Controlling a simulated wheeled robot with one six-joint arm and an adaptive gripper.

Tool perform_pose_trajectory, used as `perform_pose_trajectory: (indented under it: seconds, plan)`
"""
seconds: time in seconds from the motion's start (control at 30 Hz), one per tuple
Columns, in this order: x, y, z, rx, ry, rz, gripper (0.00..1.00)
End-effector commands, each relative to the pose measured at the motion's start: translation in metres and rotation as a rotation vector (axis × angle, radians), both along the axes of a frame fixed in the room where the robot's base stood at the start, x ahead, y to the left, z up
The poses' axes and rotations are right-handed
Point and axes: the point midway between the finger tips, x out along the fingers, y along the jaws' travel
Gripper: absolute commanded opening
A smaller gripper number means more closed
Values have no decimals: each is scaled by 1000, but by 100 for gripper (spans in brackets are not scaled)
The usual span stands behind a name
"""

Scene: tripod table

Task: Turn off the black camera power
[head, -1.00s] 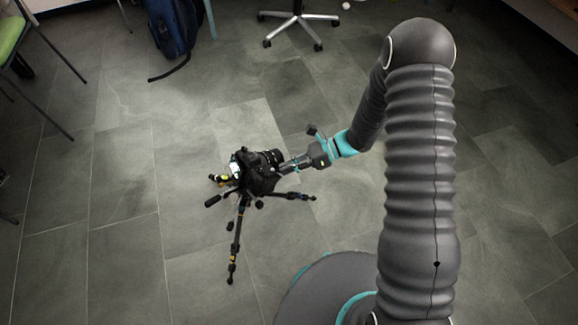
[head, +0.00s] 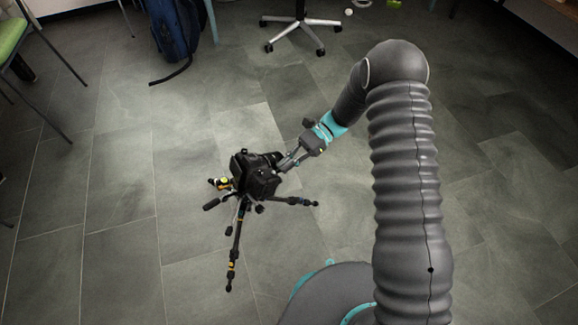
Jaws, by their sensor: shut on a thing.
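The black camera (head: 254,174) sits on top of a tripod (head: 235,242) that stands on the floor left of centre in the head view. The tripod has dark legs with yellow marks, spread out on the floor. My gripper (head: 284,165) reaches in from the right and its fingertips meet the right side of the camera, near its lens end. It is shut on the camera there. The exact contact is too small to make out. I cannot make out the power switch.
A blue backpack (head: 174,28) lies at the top left, near a chair with a green seat (head: 12,36). A wheeled chair base (head: 300,30) stands at the top centre. The grey tiled floor (head: 110,180) is clear around the tripod.

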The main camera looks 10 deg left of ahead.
Motion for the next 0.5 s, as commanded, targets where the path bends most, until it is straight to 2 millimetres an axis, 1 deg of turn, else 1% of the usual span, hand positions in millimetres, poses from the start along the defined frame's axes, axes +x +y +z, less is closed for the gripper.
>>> perform_pose_trajectory:
  seconds: [0.2, 0.5]
  plan:
    - [1, 2, -1, 15, -12, 40, 0]
    - [1, 2, 0, 17, -14, 45, 0]
